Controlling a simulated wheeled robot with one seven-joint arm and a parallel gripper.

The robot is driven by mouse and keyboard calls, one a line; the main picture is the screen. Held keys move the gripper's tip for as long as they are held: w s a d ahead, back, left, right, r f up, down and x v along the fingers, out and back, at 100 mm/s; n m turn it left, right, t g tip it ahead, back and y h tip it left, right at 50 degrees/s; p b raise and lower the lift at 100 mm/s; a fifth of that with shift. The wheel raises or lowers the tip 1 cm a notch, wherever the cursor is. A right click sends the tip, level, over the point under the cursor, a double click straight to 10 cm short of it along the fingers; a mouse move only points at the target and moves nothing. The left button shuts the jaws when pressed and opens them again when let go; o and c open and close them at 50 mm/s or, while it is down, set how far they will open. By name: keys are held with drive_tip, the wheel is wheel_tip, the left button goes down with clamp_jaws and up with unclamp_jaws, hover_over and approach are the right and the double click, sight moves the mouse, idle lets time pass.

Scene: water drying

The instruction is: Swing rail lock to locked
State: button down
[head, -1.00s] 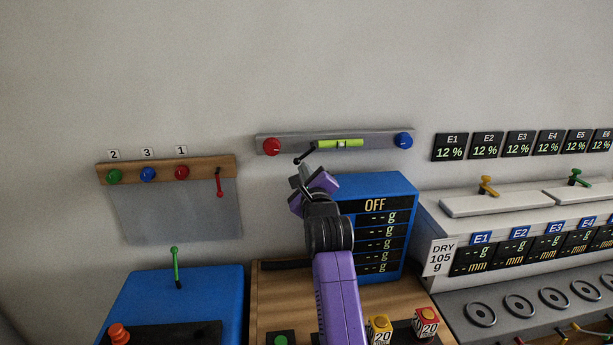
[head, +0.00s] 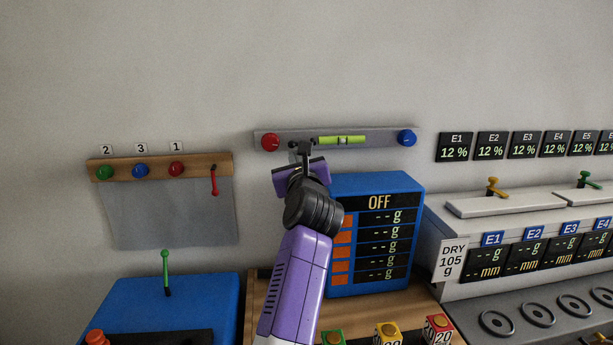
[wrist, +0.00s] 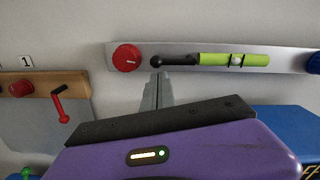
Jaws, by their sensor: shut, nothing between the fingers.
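The rail lock looks to be the short black lever (wrist: 178,60) on the grey wall rail (wrist: 285,56). In the wrist view it lies nearly level, its ball end to the left and its other end by the green spirit level (wrist: 215,59). My gripper (wrist: 158,76) is shut and empty, with its fingertips just below the ball end. Whether they touch it I cannot tell. In the head view my gripper (head: 304,155) partly hides the lever (head: 302,146).
A red knob (head: 270,142) sits on the rail left of the lever and a blue knob (head: 407,138) at its right end. A blue display box (head: 414,195) stands below. A wooden rail with a red lever (head: 214,180) hangs to the left.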

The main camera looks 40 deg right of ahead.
drive_tip(key=shift+r+m, duration=0.15)
drive_tip(key=shift+m, duration=0.25)
idle(0.3)
